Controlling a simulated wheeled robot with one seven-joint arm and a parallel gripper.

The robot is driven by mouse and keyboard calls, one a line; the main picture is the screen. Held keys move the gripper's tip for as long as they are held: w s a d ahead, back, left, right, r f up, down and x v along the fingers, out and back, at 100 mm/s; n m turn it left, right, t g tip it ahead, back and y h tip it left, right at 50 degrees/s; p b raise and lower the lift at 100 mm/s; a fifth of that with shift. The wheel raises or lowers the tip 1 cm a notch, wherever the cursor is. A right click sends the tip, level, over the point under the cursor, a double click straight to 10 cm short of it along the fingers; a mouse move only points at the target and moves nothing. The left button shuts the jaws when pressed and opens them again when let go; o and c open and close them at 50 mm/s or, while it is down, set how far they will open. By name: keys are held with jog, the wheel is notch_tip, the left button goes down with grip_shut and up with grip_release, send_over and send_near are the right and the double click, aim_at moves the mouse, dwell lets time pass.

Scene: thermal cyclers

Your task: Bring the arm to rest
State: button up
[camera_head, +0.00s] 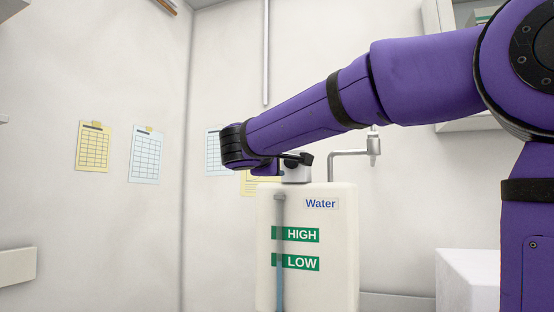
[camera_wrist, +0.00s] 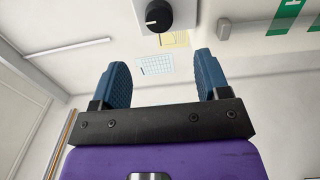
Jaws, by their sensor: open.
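My purple arm (camera_head: 300,115) reaches from the right side of the head view toward the left, its far end in front of the back wall and above the water container. In the wrist view my gripper (camera_wrist: 160,88) shows two blue fingers set well apart, with nothing between them but the wall behind. The gripper is open and empty. In the head view its fingers are hidden or too small to make out behind the arm's black end.
A white water container (camera_head: 340,240) with HIGH and LOW labels stands below the arm's far end. A bent metal tap (camera_head: 374,148) is behind it. Paper charts (camera_head: 92,147) hang on the left wall. A white box (camera_head: 465,280) is at lower right. The left side is free.

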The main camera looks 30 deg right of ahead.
dwell(0.3)
jog(key=s+a+f+m+g+y, duration=0.3)
jog(key=s+f+y, duration=0.4)
jog(key=s+f, duration=0.7)
jog(key=s+a+f+m+g+y, duration=0.2)
jog(key=s+f+y, duration=0.5)
jog(key=s+f, duration=0.7)
jog(key=a+f+m, duration=0.1)
jog(key=m, duration=0.1)
jog(key=shift+a+f+m+g, duration=0.15)
jog(key=shift+a+m+g, duration=0.15)
jog(key=shift+m+g, duration=0.1)
